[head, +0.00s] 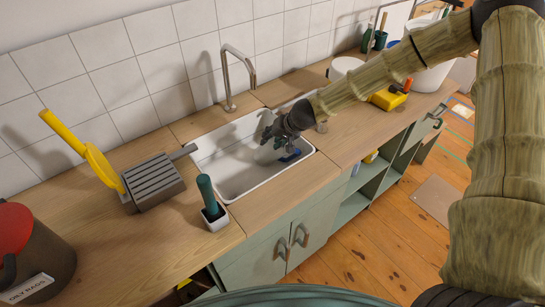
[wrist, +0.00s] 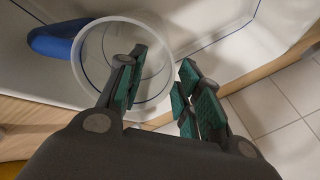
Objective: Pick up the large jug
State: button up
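A clear, round, open-topped vessel, which looks like the large jug (wrist: 96,64), is in the sink area in the wrist view. In the head view it is hard to make out beside my gripper (head: 275,136). My gripper (wrist: 163,64) is open, with its fingers spread apart. In the wrist view the left finger overlaps the vessel's mouth and the right finger is outside its right rim, so the near right wall appears between them. I cannot tell whether either finger touches it. No handle is visible.
A blue item (wrist: 54,41) lies in the white sink (head: 242,192), beside the vessel. The tap (head: 229,78) stands behind. A dark green-handled brush (head: 208,196) in a white holder and a grey slatted block (head: 153,180) stand left of the sink. A yellow item (head: 387,99) is on the right.

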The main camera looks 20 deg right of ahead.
aim_at(266, 146)
jog(key=f+b, duration=0.2)
jog(key=a+f+b, duration=0.1)
jog(key=shift+w, duration=0.3)
jog(key=shift+b+x, duration=0.6)
jog(key=shift+x, duration=0.4)
jog(key=shift+w+a, duration=0.1)
jog(key=shift+r, duration=0.1)
jog(key=shift+c, duration=0.2)
grip_shut()
